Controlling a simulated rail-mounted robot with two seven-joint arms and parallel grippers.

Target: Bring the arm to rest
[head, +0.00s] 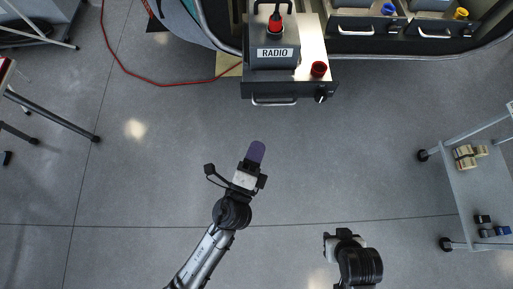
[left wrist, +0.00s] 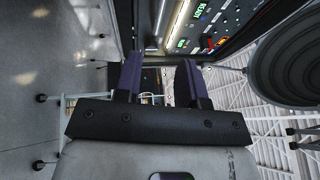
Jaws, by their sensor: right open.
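My left gripper (head: 255,152) reaches out from the lower left over bare floor in the head view, below the radio unit, with nothing in its jaws. The left wrist view shows its two purple fingers (left wrist: 158,75) standing apart with a clear gap. My right gripper (head: 343,236) is low in the head view, right of the middle, near the folded black end of the right arm. It is seen from above and its fingers are hard to make out; nothing is seen held there.
A unit labelled RADIO (head: 274,53) with a red knob (head: 319,69) stands at the top middle. Drawers (head: 352,31) are at the upper right. A wheeled cart (head: 482,190) with small parts is at the right. A red cable (head: 140,76) lies upper left. The middle floor is clear.

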